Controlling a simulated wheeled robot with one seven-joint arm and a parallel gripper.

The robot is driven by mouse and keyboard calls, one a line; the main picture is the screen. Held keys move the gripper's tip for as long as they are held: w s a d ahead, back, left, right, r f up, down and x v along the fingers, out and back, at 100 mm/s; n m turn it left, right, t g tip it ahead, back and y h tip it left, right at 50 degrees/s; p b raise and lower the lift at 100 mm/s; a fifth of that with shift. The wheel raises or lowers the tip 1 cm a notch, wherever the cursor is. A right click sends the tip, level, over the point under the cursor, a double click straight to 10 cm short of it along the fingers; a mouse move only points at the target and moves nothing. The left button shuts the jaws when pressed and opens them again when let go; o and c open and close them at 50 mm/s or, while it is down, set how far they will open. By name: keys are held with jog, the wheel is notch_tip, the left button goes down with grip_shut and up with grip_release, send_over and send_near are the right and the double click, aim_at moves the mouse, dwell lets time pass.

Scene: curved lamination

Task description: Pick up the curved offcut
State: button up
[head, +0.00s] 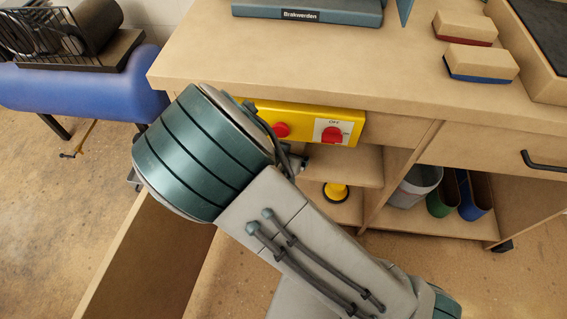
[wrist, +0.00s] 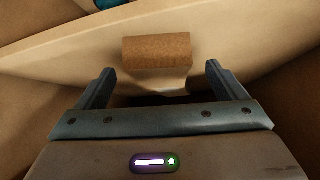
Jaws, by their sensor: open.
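In the wrist view, a long pale curved wooden piece (wrist: 258,47) runs across the picture. A short block with a speckled brown face (wrist: 157,50) and a paler part below it lies in front of this piece, between and just beyond my fingertips. I cannot tell for sure which of the two is the curved offcut. My gripper (wrist: 160,70) is open, with one finger on each side of the block and a visible gap to both. Its jaws hold nothing. In the head view my arm hides the gripper and the offcut.
A wooden bin wall (head: 140,262) stands at the lower left, beside my arm. The workbench (head: 330,60) carries two sanding blocks (head: 481,62) and a book (head: 305,12). A yellow switch box (head: 300,122) sits under its front edge, close to my wrist.

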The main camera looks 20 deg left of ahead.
aim_at(298, 148)
jog(key=shift+b+x, duration=0.55)
jog(key=shift+x, duration=0.9)
